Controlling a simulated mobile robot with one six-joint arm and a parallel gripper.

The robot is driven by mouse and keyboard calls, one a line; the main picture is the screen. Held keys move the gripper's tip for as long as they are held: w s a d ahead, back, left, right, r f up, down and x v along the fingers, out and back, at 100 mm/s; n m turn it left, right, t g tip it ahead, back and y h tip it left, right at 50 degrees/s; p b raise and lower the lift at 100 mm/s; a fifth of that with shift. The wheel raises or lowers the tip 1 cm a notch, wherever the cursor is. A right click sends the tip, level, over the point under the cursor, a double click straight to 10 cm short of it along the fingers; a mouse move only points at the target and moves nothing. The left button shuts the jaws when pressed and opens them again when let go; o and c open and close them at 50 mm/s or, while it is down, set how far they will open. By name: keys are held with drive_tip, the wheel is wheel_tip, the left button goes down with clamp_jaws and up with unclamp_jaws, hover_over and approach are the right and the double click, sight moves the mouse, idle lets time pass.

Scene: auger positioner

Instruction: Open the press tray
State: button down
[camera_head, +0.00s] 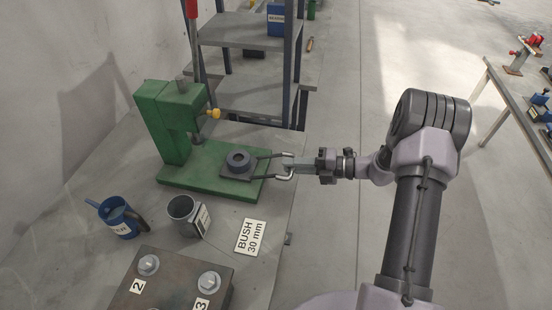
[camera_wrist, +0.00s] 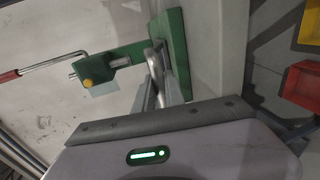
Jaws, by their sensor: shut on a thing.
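The green press (camera_head: 165,125) stands on the grey bench; it also shows in the wrist view (camera_wrist: 173,40). Its dark press tray (camera_head: 240,178) lies on the green base under a dark ring (camera_head: 237,162). The tray is at the right part of the base, out to the right of the press column. Two thin handle rods run from the tray to my gripper (camera_head: 287,166), which is shut on the tray handle. In the wrist view my fingers (camera_wrist: 160,88) reach towards the press; the tray is mostly hidden there.
A blue mug (camera_head: 118,218) and a grey cup (camera_head: 187,216) stand in front of the press. A metal block with bolts (camera_head: 170,285) and a BUSH 30 mm label (camera_head: 250,237) are nearer. Shelving stands behind. Open floor lies right of the bench edge.

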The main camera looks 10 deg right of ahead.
drive_tip(key=shift+d, duration=0.2)
drive_tip(key=c, duration=1.4)
unclamp_jaws()
drive_tip(key=p+v, duration=0.3)
drive_tip(key=v, duration=1.4)
drive_tip(key=shift+s+d+r, duration=0.1)
drive_tip(key=shift+s, duration=0.05)
